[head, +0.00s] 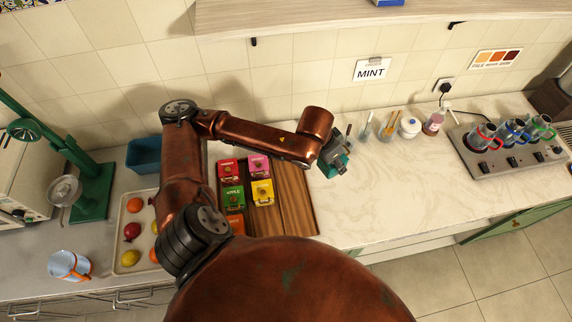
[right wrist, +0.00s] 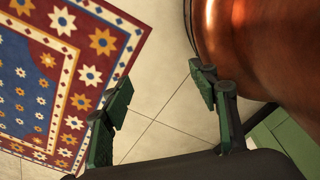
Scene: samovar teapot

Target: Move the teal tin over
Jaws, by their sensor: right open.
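The teal tin (head: 334,167) shows at the end of my left arm, over the pale counter just right of the wooden tray (head: 295,200). My left gripper (head: 335,160) is shut on it; the fingers and wrist hide part of the tin, and I cannot tell whether it touches the counter. My right gripper (right wrist: 160,108) shows only in the right wrist view. It is open and empty, above the tiled floor.
Red (head: 228,170), pink (head: 259,166), green (head: 233,197), yellow (head: 262,192) and orange (head: 236,224) tins sit in the tray's left part. A fruit tray (head: 121,205) stands left. Jars (head: 409,127) and a glass rack (head: 505,158) line the back right. The counter's middle is clear.

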